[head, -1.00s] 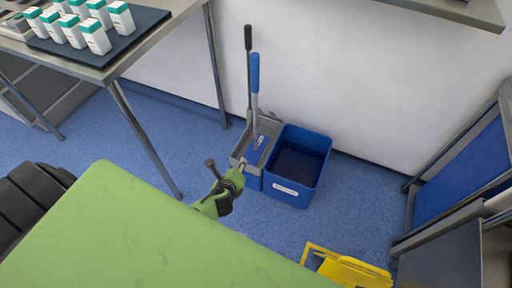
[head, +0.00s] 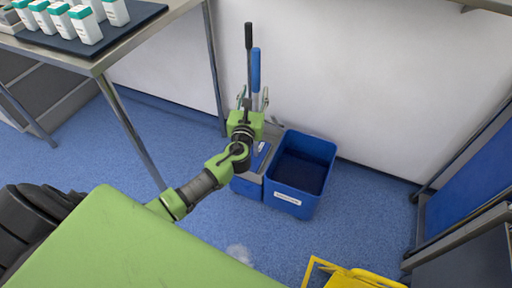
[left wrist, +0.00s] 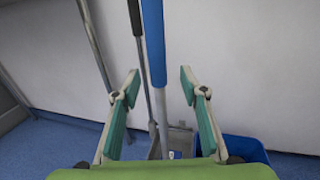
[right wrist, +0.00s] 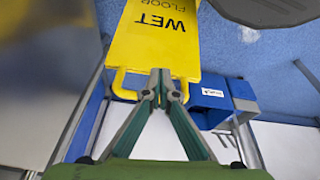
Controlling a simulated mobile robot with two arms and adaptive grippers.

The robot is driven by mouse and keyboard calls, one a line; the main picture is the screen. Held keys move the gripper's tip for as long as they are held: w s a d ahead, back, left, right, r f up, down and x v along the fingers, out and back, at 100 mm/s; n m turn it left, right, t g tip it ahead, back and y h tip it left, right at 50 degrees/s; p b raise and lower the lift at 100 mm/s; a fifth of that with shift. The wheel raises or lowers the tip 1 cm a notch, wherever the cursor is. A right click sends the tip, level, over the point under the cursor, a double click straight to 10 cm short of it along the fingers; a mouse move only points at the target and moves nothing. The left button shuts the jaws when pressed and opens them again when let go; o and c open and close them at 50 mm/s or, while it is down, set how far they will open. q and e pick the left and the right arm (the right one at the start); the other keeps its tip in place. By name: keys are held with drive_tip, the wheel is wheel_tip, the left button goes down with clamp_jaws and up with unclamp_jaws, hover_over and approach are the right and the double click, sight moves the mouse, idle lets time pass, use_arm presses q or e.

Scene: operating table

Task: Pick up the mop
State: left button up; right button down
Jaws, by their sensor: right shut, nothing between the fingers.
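The mop, with a blue grip (head: 256,68) on a grey pole, stands upright at the blue bucket unit (head: 302,178) by the wall. My left gripper (head: 253,100) is open in front of the pole, in front of the bucket's grey wringer part, which it partly hides. In the left wrist view the mop's blue grip and pole (left wrist: 154,45) run between the two spread fingers (left wrist: 161,80), not clasped. The mop's lower end is mostly hidden. My right gripper (right wrist: 160,82) is shut and empty in the right wrist view.
A black-tipped lever (head: 248,42) stands just left of the mop. A yellow wet-floor sign (head: 350,277) is on the floor in front, also large in the right wrist view (right wrist: 163,38). A metal table (head: 105,62) with bottles stands at left.

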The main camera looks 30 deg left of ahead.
sight(255, 83)
use_arm(q)
drive_tip(key=shift+r+b+x, duration=0.1)
drive_tip(key=shift+b+x, duration=0.25)
drive_tip(key=shift+x, duration=1.25)
drive_tip(key=shift+r+b+x, duration=0.15)
drive_tip(key=shift+b+x, duration=0.2)
drive_tip(key=shift+x, duration=1.2)
drive_tip(key=shift+s+a, duration=0.1)
drive_tip(key=shift+a, duration=0.05)
clamp_jaws()
drive_tip(key=shift+r, duration=0.1)
